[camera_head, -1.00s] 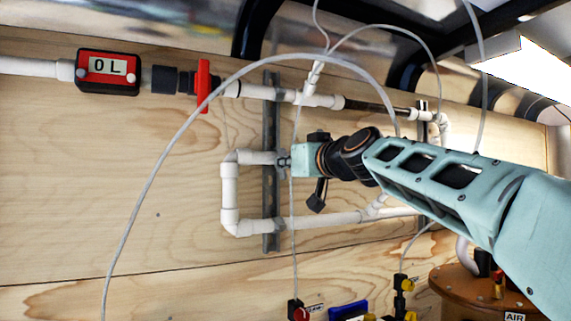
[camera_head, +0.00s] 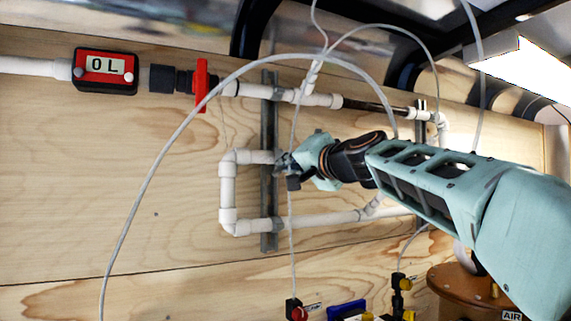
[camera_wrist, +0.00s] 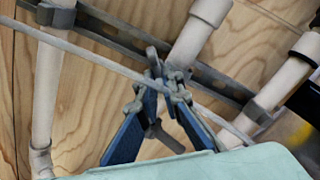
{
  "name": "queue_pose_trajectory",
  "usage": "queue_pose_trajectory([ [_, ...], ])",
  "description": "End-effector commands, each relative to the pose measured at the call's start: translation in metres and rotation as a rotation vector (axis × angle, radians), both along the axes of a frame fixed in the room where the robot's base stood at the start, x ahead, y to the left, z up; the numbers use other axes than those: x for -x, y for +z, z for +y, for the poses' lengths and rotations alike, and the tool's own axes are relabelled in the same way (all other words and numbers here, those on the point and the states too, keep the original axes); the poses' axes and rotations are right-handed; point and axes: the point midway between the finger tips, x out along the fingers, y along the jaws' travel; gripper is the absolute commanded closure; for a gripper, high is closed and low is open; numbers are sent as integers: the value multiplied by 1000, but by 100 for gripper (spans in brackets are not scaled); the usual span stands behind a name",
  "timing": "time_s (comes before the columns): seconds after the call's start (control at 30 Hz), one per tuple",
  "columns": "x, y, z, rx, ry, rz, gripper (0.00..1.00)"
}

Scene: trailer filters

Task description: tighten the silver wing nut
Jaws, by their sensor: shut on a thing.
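The silver wing nut (camera_wrist: 153,57) shows in the wrist view as a small grey part at the clamp on the metal strut, beside a white pipe. My gripper (camera_wrist: 165,85) is shut on it, with the blue-padded fingers angled inward and their tips on either side. The fingertips hide much of the nut. In the head view my gripper (camera_head: 284,164) is at the vertical strut, by the upper pipe of the white pipe loop. The nut itself is too small and covered to make out there.
The left metal strut (camera_head: 269,120) carries white pipes (camera_head: 229,190) against the wooden wall. A thin grey hose (camera_head: 150,180) arcs across in front, and another tube crosses near my fingers (camera_wrist: 95,56). A red-handled valve (camera_head: 201,85) and a red meter (camera_head: 106,71) are at upper left.

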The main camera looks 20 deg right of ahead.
Motion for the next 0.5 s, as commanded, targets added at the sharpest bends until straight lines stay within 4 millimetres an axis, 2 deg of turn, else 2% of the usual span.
queue_pose_trajectory([
  [0.5,0,-6,-4,-455,-3,17,100],
])
